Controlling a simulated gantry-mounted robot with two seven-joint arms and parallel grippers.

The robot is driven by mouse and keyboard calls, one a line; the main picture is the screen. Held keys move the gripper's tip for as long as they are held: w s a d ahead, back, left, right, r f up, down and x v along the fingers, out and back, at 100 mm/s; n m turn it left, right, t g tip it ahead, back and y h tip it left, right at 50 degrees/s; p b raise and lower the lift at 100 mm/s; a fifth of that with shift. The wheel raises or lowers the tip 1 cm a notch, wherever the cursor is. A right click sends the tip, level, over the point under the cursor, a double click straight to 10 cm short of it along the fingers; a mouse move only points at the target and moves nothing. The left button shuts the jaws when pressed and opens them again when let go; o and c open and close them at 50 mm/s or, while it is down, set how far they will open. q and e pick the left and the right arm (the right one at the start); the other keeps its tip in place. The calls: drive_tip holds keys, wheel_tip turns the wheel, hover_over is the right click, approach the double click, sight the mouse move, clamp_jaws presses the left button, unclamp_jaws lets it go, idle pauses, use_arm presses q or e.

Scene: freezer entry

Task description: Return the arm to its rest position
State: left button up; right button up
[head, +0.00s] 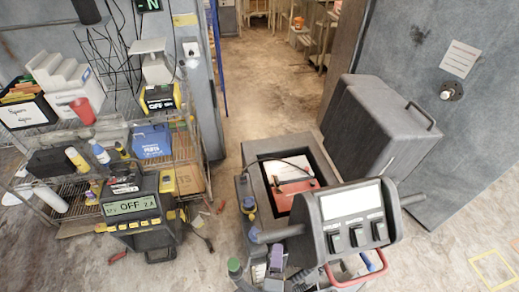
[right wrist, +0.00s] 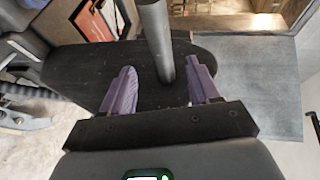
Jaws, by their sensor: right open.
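My right gripper (head: 276,256) shows in the head view as purple fingers low in the middle, by the left end of the grey handlebar (head: 278,234) of the cart. In the right wrist view, my right gripper (right wrist: 160,68) is open, its two purple fingers spread apart. A grey round bar (right wrist: 157,40) stands in the gap between them, with space visible on both sides. Whether it lies at finger depth I cannot tell. My left gripper is not in view.
The cart's console (head: 348,222) with switches stands right of the gripper. A grey hooded box (head: 375,130) is behind it, near the freezer door (head: 440,100). Floor (head: 270,90) is clear at the back.

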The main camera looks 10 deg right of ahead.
drive_tip(key=s+d+n+g+y, duration=0.3)
drive_tip(key=s+d+n+g, duration=0.3)
drive_tip(key=n, duration=0.5)
drive_tip(key=s+d+n+g+y, duration=0.3)
drive_tip(key=s+d+n+g, duration=0.2)
drive_tip(key=s+n, duration=0.5)
wheel_tip(320, 180, up, 20)
drive_tip(key=w+n+p, duration=0.1)
drive_tip(key=n+p, duration=0.1)
drive_tip(key=p, duration=1.7)
drive_tip(key=shift+w+d+f+p, duration=0.15)
drive_tip(key=shift+w+p, duration=0.15)
drive_tip(key=shift+p, duration=0.1)
